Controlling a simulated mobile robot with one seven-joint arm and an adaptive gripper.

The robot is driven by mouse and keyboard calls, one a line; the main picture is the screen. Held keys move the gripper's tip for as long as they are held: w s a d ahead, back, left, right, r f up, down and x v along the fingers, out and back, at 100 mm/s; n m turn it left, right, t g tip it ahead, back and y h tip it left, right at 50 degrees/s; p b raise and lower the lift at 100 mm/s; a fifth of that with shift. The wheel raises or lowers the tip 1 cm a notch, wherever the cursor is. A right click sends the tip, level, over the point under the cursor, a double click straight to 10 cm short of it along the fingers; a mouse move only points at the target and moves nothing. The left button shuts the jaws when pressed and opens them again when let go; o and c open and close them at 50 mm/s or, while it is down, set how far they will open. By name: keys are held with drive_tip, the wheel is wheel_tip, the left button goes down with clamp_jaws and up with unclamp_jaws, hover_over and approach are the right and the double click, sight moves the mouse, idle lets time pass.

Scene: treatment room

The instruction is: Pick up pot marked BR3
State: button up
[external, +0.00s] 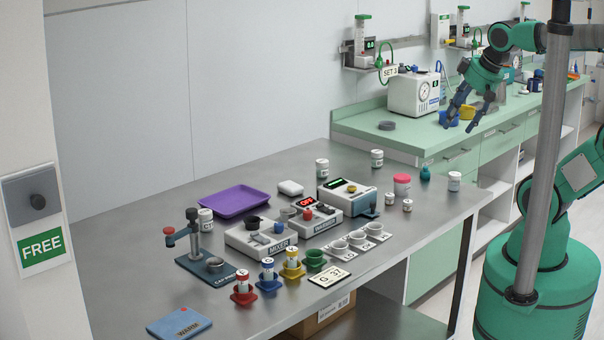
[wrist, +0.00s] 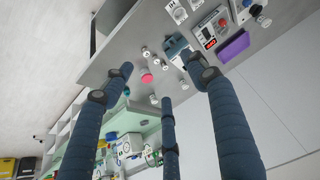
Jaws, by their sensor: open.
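Several white labelled pots stand on the grey steel table: one at the back (external: 322,169), one near the green counter (external: 377,158), one near the right end (external: 454,181), one by the purple tray (external: 205,222), and two small ones (external: 390,199) further forward. Their labels are too small to read, so I cannot tell which is BR3. My gripper (external: 461,122) is open and empty, raised in front of the green counter, apart from every pot. In the wrist view its spread fingers (wrist: 160,78) frame the table's end, with small pots (wrist: 146,52) beyond.
A pink-lidded jar (external: 402,185) and a teal bottle (external: 425,173) stand among the pots. The warmer (external: 312,221), mixer (external: 262,236), cap press (external: 205,262) and colored holders (external: 268,278) crowd the middle front. The green counter (external: 400,132) bears a white gauge machine (external: 414,94).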

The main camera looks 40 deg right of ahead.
drive_tip(key=w+d+r+g+p, duration=0.1)
drive_tip(key=w+d+r+p, duration=0.15)
drive_tip(key=w, duration=0.55)
drive_tip(key=w+d+r+p, duration=0.2)
drive_tip(key=w+r+p, duration=0.15)
drive_tip(key=w, duration=0.45)
drive_tip(key=w+d+m+g+p, duration=0.1)
drive_tip(key=w+d+p, duration=0.5)
drive_tip(key=w, duration=1.1)
drive_tip(key=w+d+f+g+p, duration=0.1)
drive_tip(key=w+d+f+p, duration=0.2)
drive_tip(key=w+d+f, duration=0.9)
drive_tip(key=w+d+f+m+g+p, duration=0.1)
drive_tip(key=w+d+f+p, duration=0.3)
drive_tip(key=w+d+f, duration=0.3)
drive_tip(key=d+f, duration=0.4)
drive_tip(key=f, duration=0.3)
drive_tip(key=shift+d+f+p, duration=0.25)
drive_tip(key=shift+d+p, duration=0.05)
drive_tip(key=shift+f, duration=0.1)
